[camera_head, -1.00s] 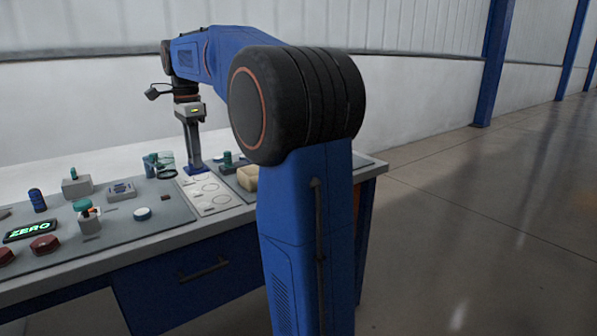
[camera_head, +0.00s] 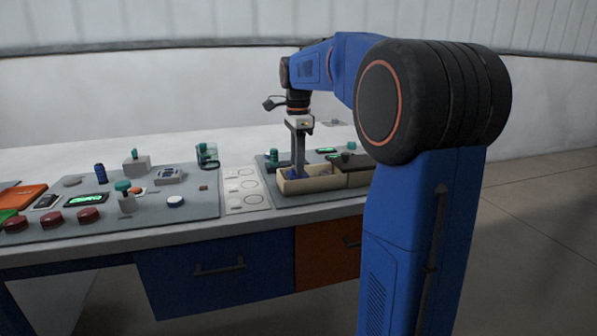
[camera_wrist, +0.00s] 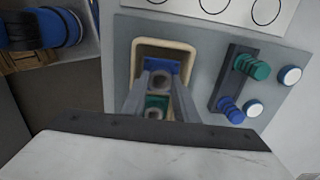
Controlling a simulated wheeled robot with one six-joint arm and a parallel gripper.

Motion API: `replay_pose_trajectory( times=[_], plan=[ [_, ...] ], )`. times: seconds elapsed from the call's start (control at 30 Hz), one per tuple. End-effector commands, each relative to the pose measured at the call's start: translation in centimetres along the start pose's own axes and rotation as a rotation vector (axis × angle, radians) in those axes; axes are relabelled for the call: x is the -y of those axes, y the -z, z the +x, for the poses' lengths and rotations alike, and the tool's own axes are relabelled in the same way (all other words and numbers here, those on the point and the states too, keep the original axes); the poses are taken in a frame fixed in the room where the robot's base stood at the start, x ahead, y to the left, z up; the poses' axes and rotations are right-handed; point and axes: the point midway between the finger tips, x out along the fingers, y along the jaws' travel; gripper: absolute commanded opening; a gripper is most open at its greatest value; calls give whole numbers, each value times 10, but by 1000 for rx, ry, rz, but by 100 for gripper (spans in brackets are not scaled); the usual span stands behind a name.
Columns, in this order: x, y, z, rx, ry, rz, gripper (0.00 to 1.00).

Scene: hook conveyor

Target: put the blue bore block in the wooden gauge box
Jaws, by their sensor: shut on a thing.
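The blue bore block (camera_wrist: 163,66) is between the two fingers of my gripper (camera_wrist: 160,78) in the wrist view, with a round grey bore showing. In the wrist view the block lies inside the outline of the box's rim (camera_wrist: 166,42). A green-marked piece (camera_wrist: 156,102) with a bore shows between the fingers, nearer the camera. Whether the block touches the box floor is hidden.
A dark brown box (camera_head: 352,178) stands right beside the gauge box. A white sheet with circles (camera_head: 244,190) lies to the left. A rack with green and blue plugs (camera_wrist: 235,83) is close by in the wrist view. Several buttons and fixtures fill the left panel.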

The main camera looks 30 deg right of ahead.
Motion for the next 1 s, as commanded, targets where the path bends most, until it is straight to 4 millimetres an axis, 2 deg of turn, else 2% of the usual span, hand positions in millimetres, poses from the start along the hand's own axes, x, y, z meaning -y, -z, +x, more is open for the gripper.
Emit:
replay_pose_trajectory(
  times=[0.1,0.2,0.57,0.6,0.67,1.0],
  plan=[
    [0,0,18,0,-2,0,0],
    [0,0,26,0,-1,0,0],
    [0,0,30,0,-1,0,0],
    [0,0,30,0,-1,0,32],
    [0,0,30,0,-1,0,46],
    [0,0,28,0,-1,0,46]
  ],
)
